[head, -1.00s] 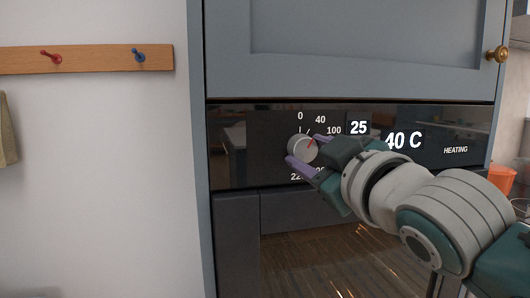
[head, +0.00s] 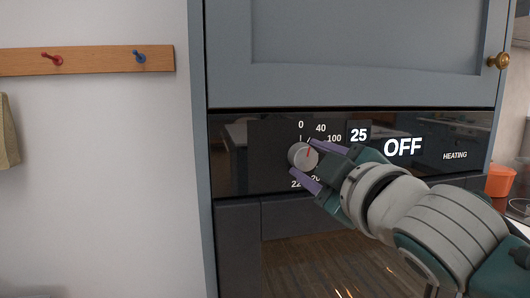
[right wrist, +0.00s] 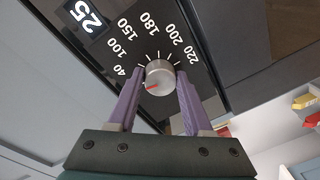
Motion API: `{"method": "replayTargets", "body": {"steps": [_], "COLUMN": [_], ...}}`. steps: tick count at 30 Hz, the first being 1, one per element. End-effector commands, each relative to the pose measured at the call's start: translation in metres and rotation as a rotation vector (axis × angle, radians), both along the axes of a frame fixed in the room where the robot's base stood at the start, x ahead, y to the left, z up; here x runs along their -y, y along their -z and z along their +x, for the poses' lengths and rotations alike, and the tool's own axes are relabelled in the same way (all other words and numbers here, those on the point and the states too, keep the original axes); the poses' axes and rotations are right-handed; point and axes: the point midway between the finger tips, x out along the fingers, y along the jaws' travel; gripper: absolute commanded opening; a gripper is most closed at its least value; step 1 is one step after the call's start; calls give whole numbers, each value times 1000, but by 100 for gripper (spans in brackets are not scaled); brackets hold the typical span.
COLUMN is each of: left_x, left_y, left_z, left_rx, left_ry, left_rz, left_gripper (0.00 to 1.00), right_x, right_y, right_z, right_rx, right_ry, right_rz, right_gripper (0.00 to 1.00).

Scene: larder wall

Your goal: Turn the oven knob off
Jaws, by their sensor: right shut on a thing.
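The oven knob (head: 301,157) is a round silver dial on the black oven panel (head: 236,160). Its red mark points up and slightly right in the head view, near the 0 end of the scale. The knob also shows in the right wrist view (right wrist: 160,78), with the red mark toward the lower left. The display (head: 403,147) reads OFF. My right gripper (head: 303,158) has its purple fingers on either side of the knob, shut on it. Part of the lower scale is hidden behind the fingers. My left gripper is not in view.
A grey-blue cabinet door (head: 370,50) with a brass knob (head: 498,60) is above the panel. A wooden peg rail (head: 95,59) hangs on the left wall. An orange container (head: 499,181) stands on the right.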

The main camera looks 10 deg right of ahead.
Motion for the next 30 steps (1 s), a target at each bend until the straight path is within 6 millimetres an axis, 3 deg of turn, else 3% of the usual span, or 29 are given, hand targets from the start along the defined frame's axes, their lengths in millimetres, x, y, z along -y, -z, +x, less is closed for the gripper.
{"method": "replayTargets", "body": {"steps": [12,28,29,30], "left_x": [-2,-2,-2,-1], "left_y": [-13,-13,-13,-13], "left_z": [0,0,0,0], "left_rx": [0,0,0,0], "left_ry": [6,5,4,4], "left_rz": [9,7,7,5], "left_gripper": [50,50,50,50], "right_x": [0,0,0,0], "right_y": [-1,0,0,0], "right_z": [0,0,0,0], "right_rx": [5,7,7,7], "right_ry": [0,1,1,1], "right_rz": [-199,-227,-227,-227], "right_gripper": [0,0,54,58]}}
